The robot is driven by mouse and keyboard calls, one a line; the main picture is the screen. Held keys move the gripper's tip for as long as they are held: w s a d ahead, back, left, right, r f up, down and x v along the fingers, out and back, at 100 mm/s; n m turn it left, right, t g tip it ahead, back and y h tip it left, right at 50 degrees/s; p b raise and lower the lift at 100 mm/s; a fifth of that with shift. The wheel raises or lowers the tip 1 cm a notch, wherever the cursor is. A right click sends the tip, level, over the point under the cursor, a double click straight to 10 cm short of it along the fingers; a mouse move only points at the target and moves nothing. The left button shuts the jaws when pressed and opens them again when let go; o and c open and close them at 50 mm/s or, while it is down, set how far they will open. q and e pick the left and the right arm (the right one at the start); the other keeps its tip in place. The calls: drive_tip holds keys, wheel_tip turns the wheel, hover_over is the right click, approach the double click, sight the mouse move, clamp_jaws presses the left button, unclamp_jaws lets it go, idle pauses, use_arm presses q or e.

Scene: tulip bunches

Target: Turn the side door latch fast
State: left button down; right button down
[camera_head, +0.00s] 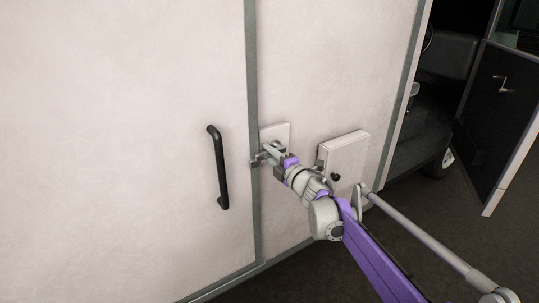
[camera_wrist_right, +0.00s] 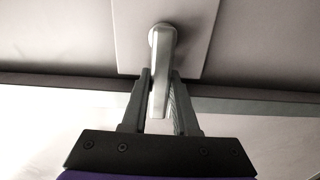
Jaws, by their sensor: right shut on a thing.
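The side door (camera_head: 120,130) is a large pale panel on the left of the head view, flush against the seam. The latch handle (camera_wrist_right: 160,60) is a grey metal lever on a square pale plate (camera_head: 276,132), just right of the seam. In the wrist view the lever runs from its round pivot down between the fingers. My right gripper (camera_head: 264,152) is shut on the lever; its two fingers (camera_wrist_right: 160,98) lie on either side of it. The fingers partly hide the lever in the head view. My left gripper is not in view.
A black pull handle (camera_head: 218,168) is on the door left of the seam. A raised pale box with a black knob (camera_head: 336,177) sits right of the latch, close to my right wrist. An open dark door (camera_head: 497,105) stands at far right; dark floor lies below.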

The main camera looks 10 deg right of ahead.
drive_tip(key=c, duration=0.7)
unclamp_jaws()
drive_tip(key=v, duration=1.1)
drive_tip(key=shift+r+b, duration=0.1)
drive_tip(key=shift+b, duration=0.2)
drive_tip(key=s+d+f+m+g+h+p, duration=0.25)
drive_tip(key=s+d+m+h+p, duration=0.2)
drive_tip(key=s+m+h, duration=0.65)
drive_tip(key=s+a+f+m+g+y, duration=0.1)
drive_tip(key=s+a+f+m+g, duration=0.1)
drive_tip(key=s+f, duration=0.3)
drive_tip(key=s+a+f+m+g+y+p, duration=0.1)
drive_tip(key=s+f+m+g, duration=0.3)
drive_tip(key=s, duration=0.6)
drive_tip(key=s+a+f+m+g+y+p, duration=0.1)
drive_tip(key=s+a+f+m+g+y, duration=0.1)
drive_tip(key=s+f, duration=0.4)
drive_tip(key=shift+s+a+m+g+y, duration=0.25)
drive_tip(key=shift+s+a+m, duration=0.2)
drive_tip(key=shift+s+m, duration=0.25)
drive_tip(key=shift+s+a+m+g+y, duration=0.15)
drive_tip(key=shift+s+a+m+g, duration=0.15)
drive_tip(key=shift+s+a+m, duration=0.3)
